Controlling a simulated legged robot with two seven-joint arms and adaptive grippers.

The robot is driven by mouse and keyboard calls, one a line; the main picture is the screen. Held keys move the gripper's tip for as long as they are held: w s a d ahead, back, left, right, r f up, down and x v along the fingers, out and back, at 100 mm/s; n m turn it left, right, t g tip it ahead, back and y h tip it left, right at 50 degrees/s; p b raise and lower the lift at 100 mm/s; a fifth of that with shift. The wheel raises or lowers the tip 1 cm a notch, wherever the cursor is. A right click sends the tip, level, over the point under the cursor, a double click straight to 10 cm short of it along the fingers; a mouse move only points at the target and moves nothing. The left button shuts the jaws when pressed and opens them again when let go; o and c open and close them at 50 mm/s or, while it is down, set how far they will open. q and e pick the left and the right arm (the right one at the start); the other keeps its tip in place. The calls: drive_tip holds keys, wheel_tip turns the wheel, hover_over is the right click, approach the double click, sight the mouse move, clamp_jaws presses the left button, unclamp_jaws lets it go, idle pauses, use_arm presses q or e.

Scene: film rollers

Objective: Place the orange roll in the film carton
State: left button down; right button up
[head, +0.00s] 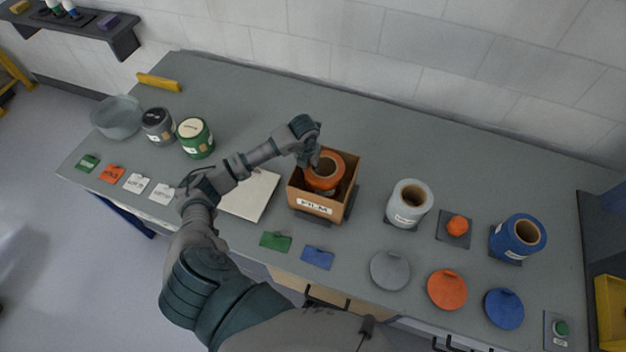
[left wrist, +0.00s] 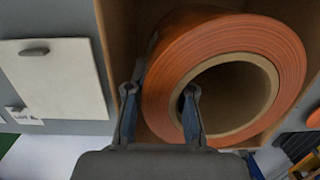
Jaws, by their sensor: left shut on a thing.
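The orange roll (head: 324,172) is inside the open film carton (head: 313,205), standing with its hollow core facing up. In the left wrist view the orange roll (left wrist: 235,45) fills much of the picture, with the carton's brown wall (left wrist: 118,40) beside it. My left gripper (head: 313,162) reaches into the carton from above. In the left wrist view its two fingers (left wrist: 160,105) straddle the roll's wall, one outside and one in the core, shut on it. Whether the roll touches the carton floor is hidden. My right gripper is not in view.
A white board (head: 250,195) lies left of the carton. A white roll (head: 409,203) and a blue roll (head: 517,238) stand to the right, with an orange knob-like piece (head: 458,226) between. Black and green jars (head: 195,138) stand at the left. The table behind the carton is clear.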

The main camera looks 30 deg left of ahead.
use_arm(q)
drive_tip(key=shift+d+f, duration=0.25)
drive_tip(key=shift+f, duration=0.65)
wheel_tip(320, 180, down, 4)
drive_tip(key=shift+a+r, duration=0.1)
drive_tip(key=shift+r, duration=0.15)
drive_tip(key=c, duration=1.3)
unclamp_jaws()
drive_tip(key=shift+f, duration=0.1)
drive_tip(key=shift+s, duration=0.1)
drive_tip(key=shift+r, duration=0.35)
drive_tip(key=r, duration=0.7)
drive_tip(key=s+r, duration=0.1)
drive_tip(key=r, duration=0.2)
drive_tip(key=shift+s+r+b, duration=0.1)
drive_tip(key=shift+r+b, duration=0.2)
drive_tip(key=shift+b, duration=0.1)
drive_tip(key=shift+s+r, duration=0.1)
drive_tip(key=shift+r, duration=0.3)
